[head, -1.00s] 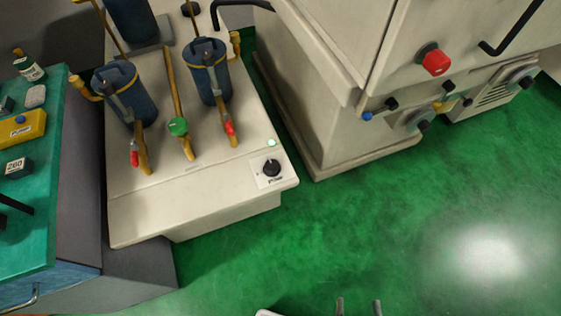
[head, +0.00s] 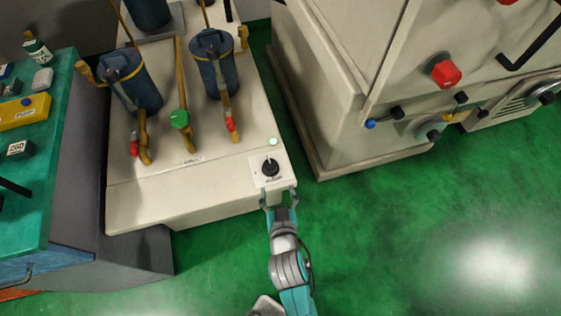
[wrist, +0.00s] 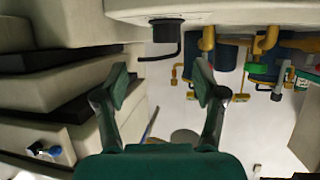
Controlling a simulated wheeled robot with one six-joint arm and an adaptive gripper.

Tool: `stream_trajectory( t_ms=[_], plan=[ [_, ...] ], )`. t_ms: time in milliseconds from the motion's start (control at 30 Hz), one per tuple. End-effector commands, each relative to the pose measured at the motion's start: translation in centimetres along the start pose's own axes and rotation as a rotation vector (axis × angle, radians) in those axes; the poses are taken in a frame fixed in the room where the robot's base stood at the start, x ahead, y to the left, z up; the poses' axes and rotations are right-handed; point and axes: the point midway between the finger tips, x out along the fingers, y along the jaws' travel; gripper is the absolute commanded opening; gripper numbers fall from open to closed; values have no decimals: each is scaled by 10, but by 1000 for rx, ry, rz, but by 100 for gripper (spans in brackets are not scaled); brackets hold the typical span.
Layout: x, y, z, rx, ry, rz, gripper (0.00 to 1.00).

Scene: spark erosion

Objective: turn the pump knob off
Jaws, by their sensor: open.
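The pump knob (head: 270,168) is a black rotary knob on a pale square plate at the front right corner of the cream pump unit (head: 200,195). Its pale mark points roughly toward the back, and a small indicator light (head: 273,142) glows behind it. My gripper (head: 279,196) is open and empty at the unit's front edge, just in front of the knob and apart from it. In the wrist view my gripper (wrist: 161,75) shows its two fingers spread with nothing between them.
Blue canisters (head: 215,70) and yellow pipes with a green valve knob (head: 179,119) and red-handled valves stand behind the knob. A cream machine (head: 330,120) with a red knob (head: 446,73) stands right. A teal-topped bench (head: 45,150) is left. Green floor in front is free.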

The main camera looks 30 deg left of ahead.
Motion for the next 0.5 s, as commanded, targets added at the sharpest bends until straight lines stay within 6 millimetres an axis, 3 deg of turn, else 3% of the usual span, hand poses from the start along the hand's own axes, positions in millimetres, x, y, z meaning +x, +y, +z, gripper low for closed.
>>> stream_trajectory(
  t_ms=[100,267,500],
  plan=[
    [9,-13,-8,-6,-2,-13,70],
    [19,-16,-9,-6,-3,-14,70],
    [57,-15,-9,-6,-2,-13,70]
  ],
)
